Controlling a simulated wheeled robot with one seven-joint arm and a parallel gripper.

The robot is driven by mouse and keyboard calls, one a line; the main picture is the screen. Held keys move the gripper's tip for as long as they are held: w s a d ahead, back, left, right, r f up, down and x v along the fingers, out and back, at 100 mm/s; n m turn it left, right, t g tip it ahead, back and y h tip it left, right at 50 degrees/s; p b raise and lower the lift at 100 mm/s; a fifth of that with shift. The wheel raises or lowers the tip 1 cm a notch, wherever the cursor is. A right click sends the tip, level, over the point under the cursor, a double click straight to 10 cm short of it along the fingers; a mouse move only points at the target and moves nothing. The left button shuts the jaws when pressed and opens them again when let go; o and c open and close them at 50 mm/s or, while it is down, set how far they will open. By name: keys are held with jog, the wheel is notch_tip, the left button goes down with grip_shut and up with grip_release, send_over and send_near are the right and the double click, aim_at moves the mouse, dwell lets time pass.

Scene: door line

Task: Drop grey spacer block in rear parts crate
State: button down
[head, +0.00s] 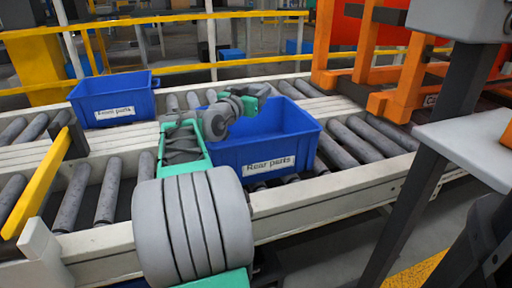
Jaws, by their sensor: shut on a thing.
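The rear parts crate (283,160) is a blue open bin with a white "Rear parts" label, standing on the roller conveyor at the centre. My arm reaches over its left side. My gripper (262,91) is at the far end of the arm, small in the picture, over the crate's opening near its back rim. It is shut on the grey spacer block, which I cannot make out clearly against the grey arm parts. The height of the gripper above the crate floor is hard to tell. The crate's inside is partly hidden by my arm.
A second blue crate (112,101) with a white label stands on the conveyor at the back left. A yellow bar (45,184) slants at the left. Orange framing (385,75) stands at the back right, and a grey table (475,143) at the right edge.

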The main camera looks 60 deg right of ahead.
jog(key=shift+f, duration=0.15)
jog(key=c, duration=0.7)
grip_release()
jog(key=shift+c, duration=0.2)
jog(key=r+p, duration=0.2)
jog(key=r, duration=0.1)
jog(key=r+p, duration=0.1)
jog(key=shift+s+a+r, duration=0.1)
jog(key=shift+a+r, duration=0.1)
jog(key=shift+a, duration=0.1)
jog(key=s+a+r+p, duration=0.3)
jog(key=s+a+r, duration=0.3)
jog(key=a, duration=0.6)
notch_tip(320, 180, up, 2)
jog(key=shift+r, duration=0.25)
